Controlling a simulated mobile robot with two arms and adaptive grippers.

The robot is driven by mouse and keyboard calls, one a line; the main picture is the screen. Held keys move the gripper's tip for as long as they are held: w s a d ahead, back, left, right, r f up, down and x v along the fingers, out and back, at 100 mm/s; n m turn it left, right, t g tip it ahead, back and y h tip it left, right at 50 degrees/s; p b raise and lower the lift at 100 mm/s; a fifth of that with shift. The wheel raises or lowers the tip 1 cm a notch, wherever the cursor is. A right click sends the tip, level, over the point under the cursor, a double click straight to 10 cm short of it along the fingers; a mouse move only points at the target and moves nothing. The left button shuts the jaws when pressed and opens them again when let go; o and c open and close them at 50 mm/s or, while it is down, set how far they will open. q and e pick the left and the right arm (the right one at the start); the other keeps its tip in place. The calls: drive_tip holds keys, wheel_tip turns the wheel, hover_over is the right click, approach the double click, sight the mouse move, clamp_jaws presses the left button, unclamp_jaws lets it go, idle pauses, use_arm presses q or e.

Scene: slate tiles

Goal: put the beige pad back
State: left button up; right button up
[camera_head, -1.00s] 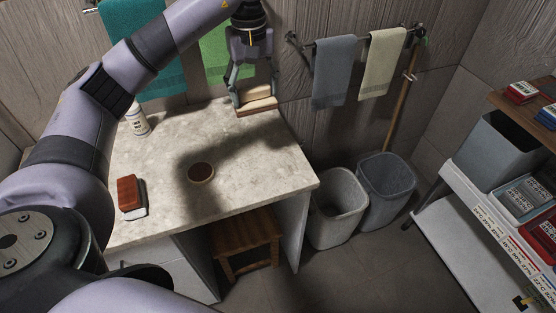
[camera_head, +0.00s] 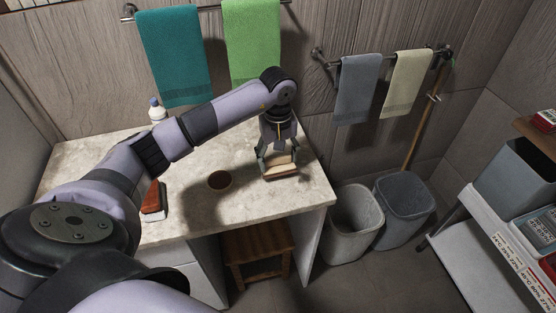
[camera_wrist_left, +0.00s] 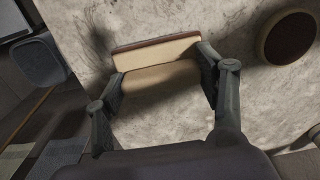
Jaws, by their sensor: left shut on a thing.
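The beige pad (camera_head: 281,169) is a small block with a dark brown edge, at the right end of the stone counter. My left gripper (camera_head: 279,158) points down and is shut on it, one finger on each side. In the left wrist view the pad (camera_wrist_left: 160,78) shows between the two fingers (camera_wrist_left: 162,90), its brown edge away from the palm. It is low over the counter; I cannot tell whether it touches. My right gripper is not in view.
The counter (camera_head: 200,215) also holds a red-brown block (camera_head: 153,200), a round brown disc (camera_head: 219,180) and a white bottle (camera_head: 157,110). Two grey bins (camera_head: 353,222) (camera_head: 403,210) stand right of it. A wooden stool (camera_head: 258,250) is underneath. Towels hang behind.

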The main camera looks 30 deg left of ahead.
use_arm(q)
wheel_tip(320, 180, down, 2)
drive_tip(key=shift+f, duration=0.1)
drive_tip(key=shift+f, duration=0.2)
drive_tip(key=o, duration=1)
drive_tip(key=shift+r, duration=0.1)
drive_tip(key=shift+o, duration=0.2)
drive_tip(key=shift+r, duration=0.1)
